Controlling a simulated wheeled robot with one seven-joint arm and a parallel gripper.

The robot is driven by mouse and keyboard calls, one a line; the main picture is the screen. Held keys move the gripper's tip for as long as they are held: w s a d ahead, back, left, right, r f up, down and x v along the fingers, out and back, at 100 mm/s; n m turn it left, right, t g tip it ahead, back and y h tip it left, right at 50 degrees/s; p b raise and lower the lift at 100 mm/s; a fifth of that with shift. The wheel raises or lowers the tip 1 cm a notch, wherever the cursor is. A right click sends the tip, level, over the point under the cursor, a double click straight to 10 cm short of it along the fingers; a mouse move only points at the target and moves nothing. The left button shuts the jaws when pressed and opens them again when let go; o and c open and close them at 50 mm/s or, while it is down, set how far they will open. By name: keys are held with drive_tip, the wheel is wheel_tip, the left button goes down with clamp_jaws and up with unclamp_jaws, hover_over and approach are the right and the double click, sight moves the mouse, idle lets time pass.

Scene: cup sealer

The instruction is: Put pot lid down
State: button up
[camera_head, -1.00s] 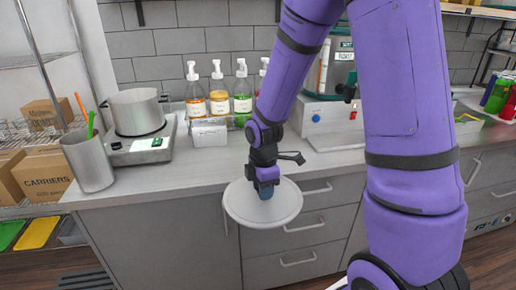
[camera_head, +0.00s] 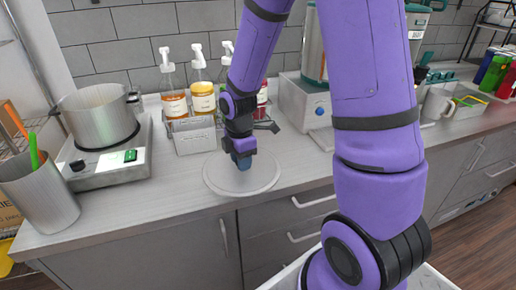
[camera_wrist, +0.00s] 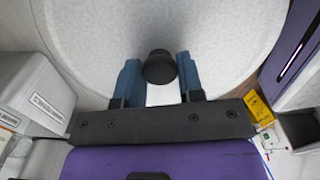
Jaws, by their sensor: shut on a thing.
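The pot lid (camera_head: 217,181) is a round light-grey disc with a black knob (camera_wrist: 160,66). It shows in the head view over the counter, in front of the bottle rack, and in the wrist view (camera_wrist: 90,35) it fills the upper part. My gripper (camera_head: 241,162) is above the lid's middle, its blue fingers (camera_wrist: 157,80) on either side of the knob and shut on it. The lid looks level. I cannot tell whether its underside touches the counter. The pot (camera_head: 103,118) stands uncovered on a scale-like cooker (camera_head: 92,165) at the left.
Pump bottles (camera_head: 203,92) and a white bin (camera_head: 195,141) stand just behind the lid. A metal cup (camera_head: 40,197) with utensils is at the front left. A sealer machine (camera_head: 305,103) is at the right. Bare counter (camera_head: 130,205) lies left of the lid.

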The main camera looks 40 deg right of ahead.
drive_tip(key=w+d, duration=0.2)
drive_tip(key=d, duration=0.2)
drive_tip(key=w+d+f, duration=0.1)
drive_tip(key=w+d, duration=0.1)
drive_tip(key=d, duration=0.2)
drive_tip(key=w+d, duration=0.3)
drive_tip(key=d, duration=0.1)
drive_tip(key=shift+d+f, duration=0.1)
drive_tip(key=shift+f, duration=1.8)
drive_tip(key=o, duration=1)
drive_tip(key=shift+f, duration=0.15)
